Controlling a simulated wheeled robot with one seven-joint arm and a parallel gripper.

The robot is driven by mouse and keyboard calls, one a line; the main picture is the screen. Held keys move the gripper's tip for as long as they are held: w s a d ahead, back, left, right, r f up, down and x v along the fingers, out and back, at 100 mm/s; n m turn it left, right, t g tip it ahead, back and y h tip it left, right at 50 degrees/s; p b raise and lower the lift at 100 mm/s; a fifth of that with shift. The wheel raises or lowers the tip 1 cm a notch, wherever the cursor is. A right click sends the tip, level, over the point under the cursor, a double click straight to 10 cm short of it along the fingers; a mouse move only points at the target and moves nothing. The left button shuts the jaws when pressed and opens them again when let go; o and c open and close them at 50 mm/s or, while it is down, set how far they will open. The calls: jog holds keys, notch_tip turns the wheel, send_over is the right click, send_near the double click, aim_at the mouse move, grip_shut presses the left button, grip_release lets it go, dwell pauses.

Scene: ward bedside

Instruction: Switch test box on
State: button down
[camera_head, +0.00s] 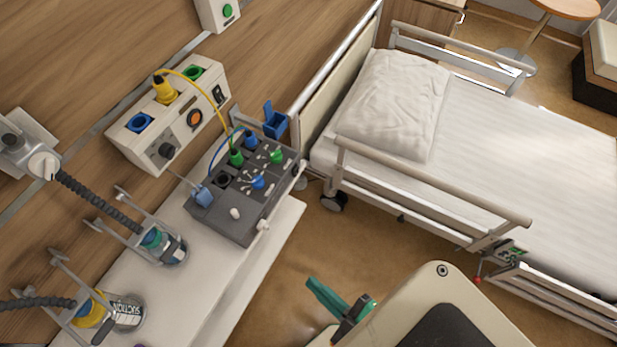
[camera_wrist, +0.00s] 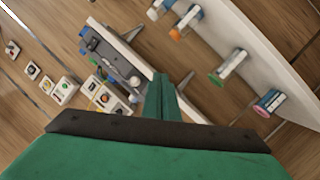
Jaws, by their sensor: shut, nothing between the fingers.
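The test box is most likely the dark grey box (camera_head: 262,205) on the white shelf, with blue and green plugs, small toggles and a white knob on its sloped top. It also shows, small and tilted, in the wrist view (camera_wrist: 112,52). The toggles' positions are too small to tell. My gripper (camera_head: 328,297) has green fingers and is at the lower middle of the head view, over the floor, apart from the box and to its lower right. In the wrist view the fingers (camera_wrist: 163,97) are together and empty.
A white wall unit (camera_head: 180,125) with coloured sockets and an orange button is behind the box; yellow and blue leads hang near it. Suction jars (camera_head: 165,245) stand on the white shelf (camera_head: 215,275). A railed bed (camera_head: 480,160) is at right. Floor between is clear.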

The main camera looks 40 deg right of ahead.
jog(key=w+d+r+n+y, duration=0.1)
jog(key=w+d+r+n, duration=0.1)
jog(key=d, duration=0.5)
jog(key=w+d+r+n+y, duration=0.2)
jog(key=w+d+r+n, duration=0.1)
jog(key=d+n, duration=0.4)
jog(key=w+d+r+n+y, duration=0.1)
jog(key=w+d+r+n, duration=0.1)
jog(key=w+d+n, duration=0.3)
jog(key=shift+d+r, duration=0.15)
jog(key=shift+d, duration=0.8)
jog(key=shift+w, duration=0.2)
send_near(297, 174)
jog(key=x, duration=0.5)
jog(key=shift+w+d, duration=0.1)
jog(key=shift+w, duration=0.05)
jog(key=shift+w+a, duration=0.35)
jog(key=shift+w, duration=0.2)
jog(key=shift+d, duration=0.1)
